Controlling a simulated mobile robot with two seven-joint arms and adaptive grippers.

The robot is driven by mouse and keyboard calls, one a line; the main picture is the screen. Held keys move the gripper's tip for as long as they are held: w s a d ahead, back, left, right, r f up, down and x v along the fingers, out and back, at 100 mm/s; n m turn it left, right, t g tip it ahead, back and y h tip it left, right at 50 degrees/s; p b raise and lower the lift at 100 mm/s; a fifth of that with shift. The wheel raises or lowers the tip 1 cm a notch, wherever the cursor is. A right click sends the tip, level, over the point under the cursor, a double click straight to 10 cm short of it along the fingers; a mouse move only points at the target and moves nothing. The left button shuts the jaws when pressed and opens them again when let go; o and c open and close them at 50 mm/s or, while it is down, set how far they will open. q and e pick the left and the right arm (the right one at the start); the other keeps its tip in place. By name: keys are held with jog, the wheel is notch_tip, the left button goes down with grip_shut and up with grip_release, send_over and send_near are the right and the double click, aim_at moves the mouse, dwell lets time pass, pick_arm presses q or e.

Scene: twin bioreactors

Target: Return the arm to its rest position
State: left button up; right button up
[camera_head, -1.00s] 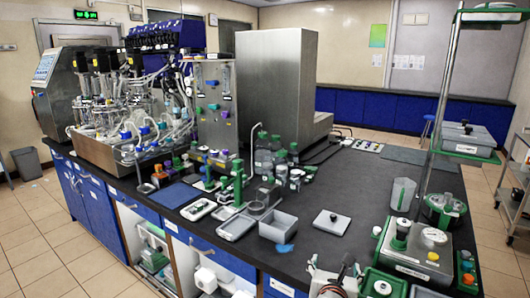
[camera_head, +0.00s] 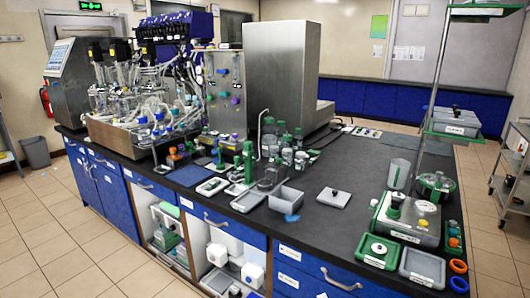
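Neither of my grippers shows in the head view, and no part of my arms is clearly visible. The black-topped bench (camera_head: 330,240) with blue cabinets fills the middle of the view. The twin bioreactors (camera_head: 130,100), with glass vessels, tubing and black tops, stand at the bench's left end.
A grey bin (camera_head: 290,199), a flat grey lid (camera_head: 334,197) and green-capped bottles (camera_head: 281,138) stand mid-bench. A steel device with a green base (camera_head: 407,218) and a shelf post (camera_head: 431,100) stand at the right.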

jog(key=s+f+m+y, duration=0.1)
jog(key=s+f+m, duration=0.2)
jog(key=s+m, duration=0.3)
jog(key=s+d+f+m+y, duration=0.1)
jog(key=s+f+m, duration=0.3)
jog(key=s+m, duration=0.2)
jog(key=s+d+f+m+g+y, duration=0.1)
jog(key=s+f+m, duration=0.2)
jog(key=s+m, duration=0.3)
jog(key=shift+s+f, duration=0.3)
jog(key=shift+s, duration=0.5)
